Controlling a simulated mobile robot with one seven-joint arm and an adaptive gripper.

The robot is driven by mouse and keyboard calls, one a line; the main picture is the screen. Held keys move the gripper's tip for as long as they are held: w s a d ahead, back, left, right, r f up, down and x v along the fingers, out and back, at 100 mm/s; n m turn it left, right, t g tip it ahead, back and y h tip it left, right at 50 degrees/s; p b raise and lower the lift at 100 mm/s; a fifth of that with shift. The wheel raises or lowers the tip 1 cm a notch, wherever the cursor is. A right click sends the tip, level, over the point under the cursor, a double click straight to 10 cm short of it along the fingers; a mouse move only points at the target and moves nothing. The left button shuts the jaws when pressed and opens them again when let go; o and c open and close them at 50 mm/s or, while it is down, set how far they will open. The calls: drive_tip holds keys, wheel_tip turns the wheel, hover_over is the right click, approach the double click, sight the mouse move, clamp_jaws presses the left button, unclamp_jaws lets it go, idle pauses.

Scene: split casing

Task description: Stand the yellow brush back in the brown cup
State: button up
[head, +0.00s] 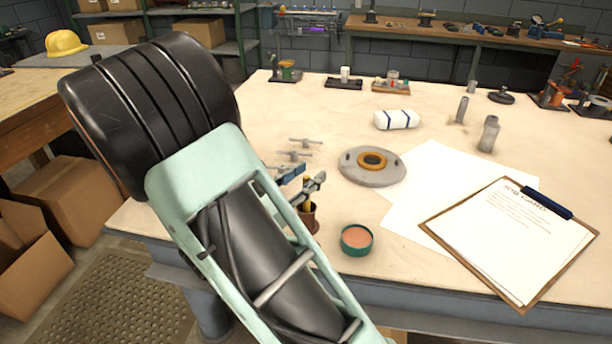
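The brown cup (314,222) stands near the front edge of the workbench, partly hidden behind my arm. The yellow brush (306,208) shows only as a short upright yellow-brown piece at the cup's mouth. Whether it rests on the cup's bottom cannot be told. My gripper (302,182) is just above the cup, with its fingers around or right beside the brush. My arm hides part of the gripper, so whether the fingers press on the brush cannot be told.
A green-rimmed round tin (357,240) stands close to the cup's right. A grey disc with an orange ring (372,167) lies behind. A clipboard (510,240) and white sheets (440,195) cover the right front. Small metal pieces (300,148) lie behind the gripper. A rolled white cloth (396,120) lies farther back.

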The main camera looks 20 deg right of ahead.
drive_tip(key=v, duration=1.2)
idle(0.5)
